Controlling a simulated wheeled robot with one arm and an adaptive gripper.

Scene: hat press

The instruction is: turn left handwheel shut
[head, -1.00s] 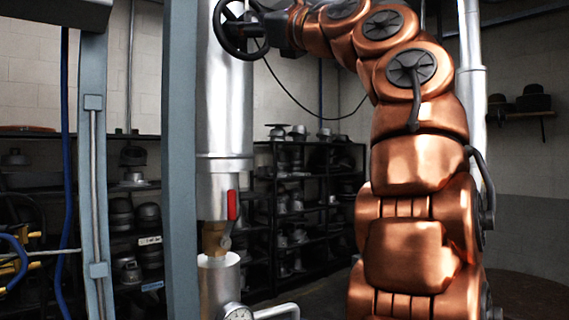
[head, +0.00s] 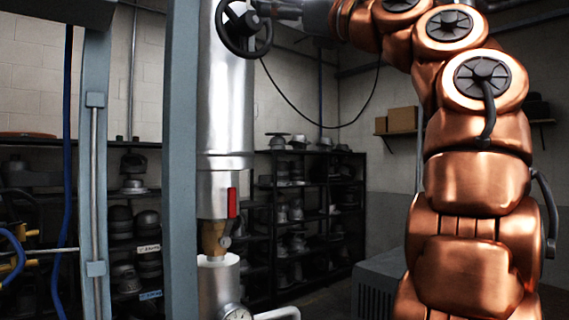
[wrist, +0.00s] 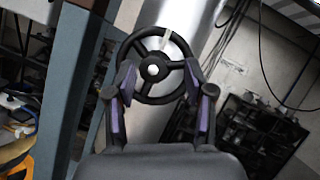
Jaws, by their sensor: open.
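The black handwheel (head: 244,28) is mounted on the side of a thick silver pipe (head: 225,110) near the top of the head view. In the wrist view the handwheel (wrist: 153,70) faces me, with a ring, spokes, a pale hub and a light mark on its upper rim. My gripper (wrist: 160,85) is open, its two purple-padded fingers on either side of the wheel's lower half in the picture. I cannot tell whether they touch the rim. In the head view my gripper (head: 268,9) is close by the wheel's upper right, partly overlapping it.
A blue-grey post (head: 181,160) stands just left of the pipe. A red-handled valve (head: 232,203) and a gauge (head: 238,313) sit lower on the pipe. Black shelves (head: 310,220) with hat forms stand behind. A hanging cable (wrist: 270,80) loops right of the wheel.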

